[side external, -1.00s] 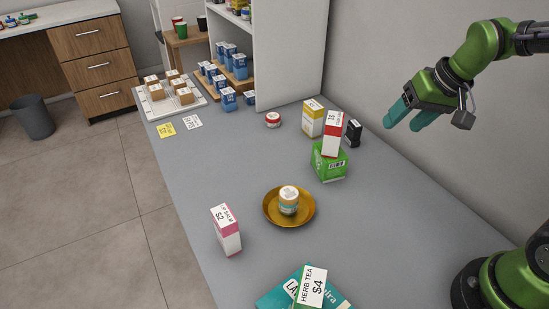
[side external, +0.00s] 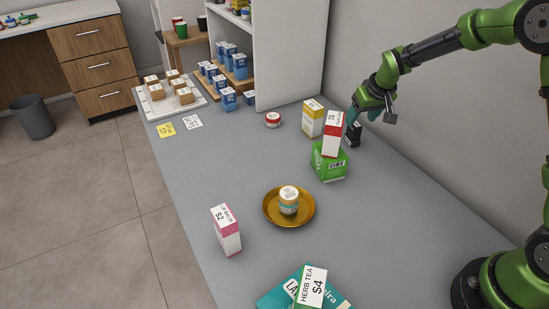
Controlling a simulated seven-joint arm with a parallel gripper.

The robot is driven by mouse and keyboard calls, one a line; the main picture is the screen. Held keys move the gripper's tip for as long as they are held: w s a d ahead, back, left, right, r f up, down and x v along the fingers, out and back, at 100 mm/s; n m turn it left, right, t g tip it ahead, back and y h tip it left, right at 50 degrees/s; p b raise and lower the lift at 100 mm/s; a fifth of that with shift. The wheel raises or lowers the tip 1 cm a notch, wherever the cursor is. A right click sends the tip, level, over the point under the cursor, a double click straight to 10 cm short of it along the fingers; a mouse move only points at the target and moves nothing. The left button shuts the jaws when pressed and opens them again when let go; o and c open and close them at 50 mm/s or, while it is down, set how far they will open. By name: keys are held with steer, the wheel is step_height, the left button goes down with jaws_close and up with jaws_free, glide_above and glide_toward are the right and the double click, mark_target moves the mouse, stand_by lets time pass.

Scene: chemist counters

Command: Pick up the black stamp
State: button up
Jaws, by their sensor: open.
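The black stamp (side external: 354,134) appears to be the small black upright block on the counter near the wall, right of the yellow-and-white box and behind the red-and-white box. My gripper (side external: 362,116) points down at its top, with teal fingers on or around its upper part. The fingers are open. One finger shows along the left side of the stamp, and another shows at the upper right. I cannot tell whether they touch it. The stamp's upper part is partly hidden by my gripper.
A red-and-white box (side external: 333,132) stands on a green box (side external: 328,163) just in front of the stamp. A yellow-and-white box (side external: 312,118) is close on the left. A gold dish (side external: 268,215) holds a jar (side external: 289,199). The counter's middle left is clear.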

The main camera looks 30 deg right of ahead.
mark_target(357, 125)
steer(key=x, duration=0.8)
steer(key=shift+d, duration=0.15)
steer(key=c, duration=1.1)
